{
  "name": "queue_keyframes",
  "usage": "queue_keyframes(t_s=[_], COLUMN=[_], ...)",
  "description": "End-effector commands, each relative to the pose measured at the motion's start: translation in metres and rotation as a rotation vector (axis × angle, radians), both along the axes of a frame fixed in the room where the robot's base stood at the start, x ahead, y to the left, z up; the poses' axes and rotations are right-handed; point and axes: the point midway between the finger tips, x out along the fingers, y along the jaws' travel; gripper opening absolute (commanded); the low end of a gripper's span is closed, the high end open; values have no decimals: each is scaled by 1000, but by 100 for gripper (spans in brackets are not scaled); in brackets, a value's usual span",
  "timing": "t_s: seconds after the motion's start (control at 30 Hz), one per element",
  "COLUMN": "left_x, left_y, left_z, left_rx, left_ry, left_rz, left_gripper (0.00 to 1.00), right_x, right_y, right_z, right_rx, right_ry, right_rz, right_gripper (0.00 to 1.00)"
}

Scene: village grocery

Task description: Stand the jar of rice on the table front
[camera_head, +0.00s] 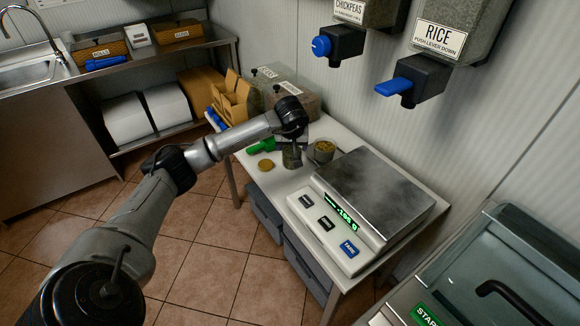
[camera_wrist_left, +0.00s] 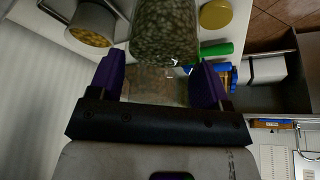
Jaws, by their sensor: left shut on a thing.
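A glass jar of greenish-grey grains (camera_head: 291,158) is at the small white table, left of the scale; the grains look like rice. It fills the top middle of the left wrist view (camera_wrist_left: 165,32). My left gripper (camera_head: 296,149) comes down over the jar and is shut on it, with a purple finger on each side in the left wrist view (camera_wrist_left: 158,72). The jar looks about upright; I cannot tell whether its base touches the table (camera_head: 285,190). My right gripper is not in view.
A metal cup of chickpeas (camera_head: 325,151) stands right of the jar. A round golden lid (camera_head: 266,165) lies left of it, and a green item (camera_head: 261,146) lies behind the lid. The scale (camera_head: 375,195) takes up the table's right side. The rice dispenser (camera_head: 412,80) hangs above.

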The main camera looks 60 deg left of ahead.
Motion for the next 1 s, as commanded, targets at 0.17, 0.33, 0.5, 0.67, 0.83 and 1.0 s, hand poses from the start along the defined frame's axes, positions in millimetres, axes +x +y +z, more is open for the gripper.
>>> queue_keyframes(t_s=[0.17, 0.33, 0.5, 0.67, 0.83, 1.0], left_x=[0, 1, 0, 0, 0, 1], left_y=[-1, -1, -1, -1, 0, -1], left_z=[-26, -32, -47, -66, -68, -68], left_rx=[-2, -2, -3, -3, 0, 0], left_ry=[-1, -3, -1, -2, -4, -2], left_rz=[-1, 0, 0, 0, 0, 0], left_gripper=[36, 36, 36, 36, 36, 36], right_x=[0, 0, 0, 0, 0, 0], right_y=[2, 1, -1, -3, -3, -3], right_z=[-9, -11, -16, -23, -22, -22], right_rx=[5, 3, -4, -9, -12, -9], right_ry=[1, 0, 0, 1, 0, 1], right_rz=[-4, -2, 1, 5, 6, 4], right_gripper=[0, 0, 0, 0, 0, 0])
